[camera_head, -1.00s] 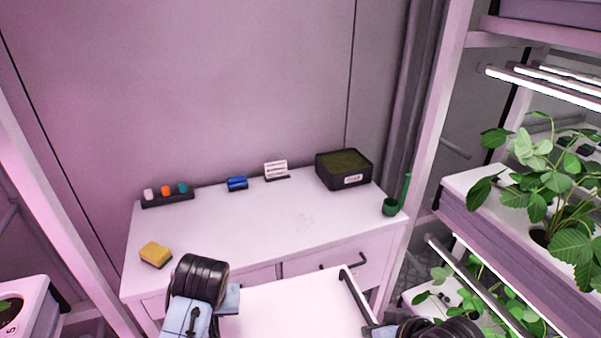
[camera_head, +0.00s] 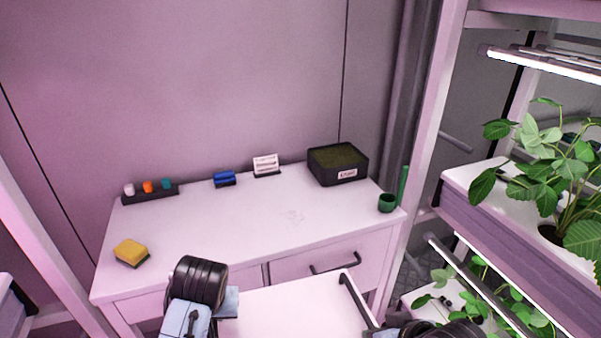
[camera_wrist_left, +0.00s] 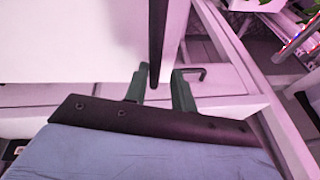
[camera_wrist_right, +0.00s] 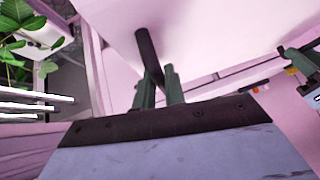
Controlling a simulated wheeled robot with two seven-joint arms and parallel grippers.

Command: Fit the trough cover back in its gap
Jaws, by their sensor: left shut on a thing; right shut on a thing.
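The trough cover (camera_head: 285,308) is a flat white panel with dark bar handles, held level in front of me at the bottom of the head view. One handle (camera_head: 356,300) shows on its right side. In the left wrist view my left gripper (camera_wrist_left: 160,82) is shut on a dark handle (camera_wrist_left: 157,35) of the cover. In the right wrist view my right gripper (camera_wrist_right: 159,88) is shut on another dark handle (camera_wrist_right: 149,52). In the head view my wrists hide both sets of fingertips. The gap for the cover is not clearly seen.
A white bench (camera_head: 250,230) with drawers stands just beyond the cover. It bears a yellow sponge (camera_head: 131,252), a dark tray (camera_head: 338,165) and a green cup (camera_head: 387,203). A plant rack (camera_head: 470,215) with leafy troughs and lit tubes stands at the right, beside a post.

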